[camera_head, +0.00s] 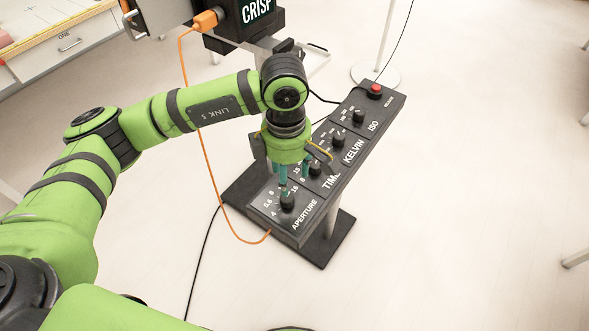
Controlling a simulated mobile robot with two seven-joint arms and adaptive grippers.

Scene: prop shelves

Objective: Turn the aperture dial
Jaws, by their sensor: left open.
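The aperture dial (287,203) is a black knob at the near end of a dark control panel (290,237), with a white number scale beside it and the label APERTURE. My left gripper (289,188) points down right above the dial. Its teal fingertips are open and appear close to the dial; I cannot tell whether they touch it. The gripper hides part of the scale and of the panel behind it. My right gripper is not in view.
Along the panel follow the time dial (316,168), the kelvin dial (338,142), the ISO dial (359,117) and a red button (375,89). An orange cable (203,135) hangs left of the panel. A black CRISP box (240,25) stands behind.

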